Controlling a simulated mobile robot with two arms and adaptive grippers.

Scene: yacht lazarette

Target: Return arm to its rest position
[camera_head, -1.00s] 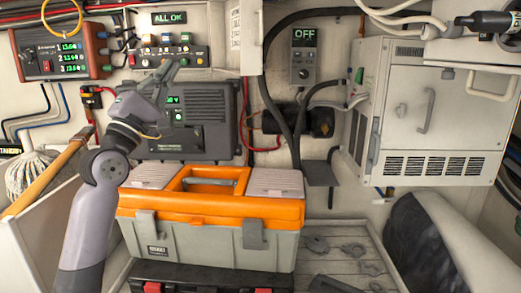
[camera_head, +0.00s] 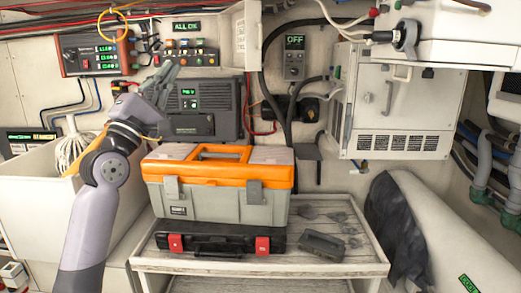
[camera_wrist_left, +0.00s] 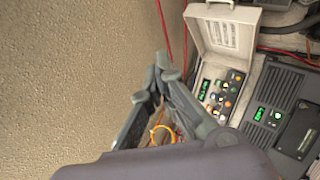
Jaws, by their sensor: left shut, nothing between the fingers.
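My left arm (camera_head: 90,215) rises from the lower left of the head view. My left gripper (camera_head: 168,72) is raised in front of the wall devices, its fingers pointing up, shut and empty. In the left wrist view the gripper's fingers (camera_wrist_left: 162,75) come together with nothing between them. Behind it are the switch panel (camera_head: 184,55) reading "ALL OK" and the dark grey wall unit (camera_head: 212,122). Whether the fingers touch the panel cannot be told from the head view. My right gripper is not in view.
An orange and grey toolbox (camera_head: 225,205) stands on a black case (camera_head: 215,243) on a slatted bench (camera_head: 320,262). A white cabinet (camera_head: 400,110) hangs at the right. A white bin (camera_head: 30,195) stands at the left. A yellow ring (camera_head: 101,27) hangs near the top left.

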